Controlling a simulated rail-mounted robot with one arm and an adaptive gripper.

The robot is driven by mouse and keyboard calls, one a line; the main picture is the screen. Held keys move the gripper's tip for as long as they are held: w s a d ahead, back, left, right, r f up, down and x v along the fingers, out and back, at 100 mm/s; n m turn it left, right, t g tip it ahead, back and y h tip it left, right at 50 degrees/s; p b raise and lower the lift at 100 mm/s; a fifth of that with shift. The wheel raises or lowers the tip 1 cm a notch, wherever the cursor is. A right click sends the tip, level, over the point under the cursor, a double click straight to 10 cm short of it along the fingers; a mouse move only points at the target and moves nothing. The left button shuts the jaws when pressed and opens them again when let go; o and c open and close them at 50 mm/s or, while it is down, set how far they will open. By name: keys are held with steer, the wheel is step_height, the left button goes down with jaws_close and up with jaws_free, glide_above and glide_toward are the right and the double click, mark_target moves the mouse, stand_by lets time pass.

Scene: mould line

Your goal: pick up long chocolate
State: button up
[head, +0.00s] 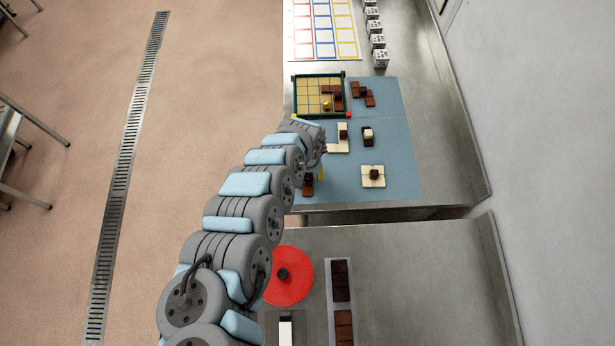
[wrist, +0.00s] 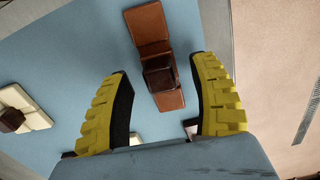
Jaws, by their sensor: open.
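A long brown chocolate piece (wrist: 150,35) lies on the blue mat, with a dark cube-shaped knob (wrist: 159,73) standing on it. In the head view the chocolate (head: 308,187) shows partly, just below the end of my arm. My gripper (wrist: 160,85) is open, its yellow fingers apart on either side in the wrist view. The knob appears between the fingertips, with visible gaps to both. No contact shows. In the head view most of my gripper is hidden behind my arm, with only a bit of yellow finger showing.
A white square piece (head: 374,182) with a dark knob lies to the right on the blue mat (head: 400,160). Other white and brown pieces (head: 364,93) lie farther up. A green-edged frame (head: 345,82) holds pieces at the upper left. A red disc (head: 290,290) sits on the nearer bench.

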steer(key=shift+s+f, duration=0.1)
steer(key=shift+f, duration=0.3)
jaws_close()
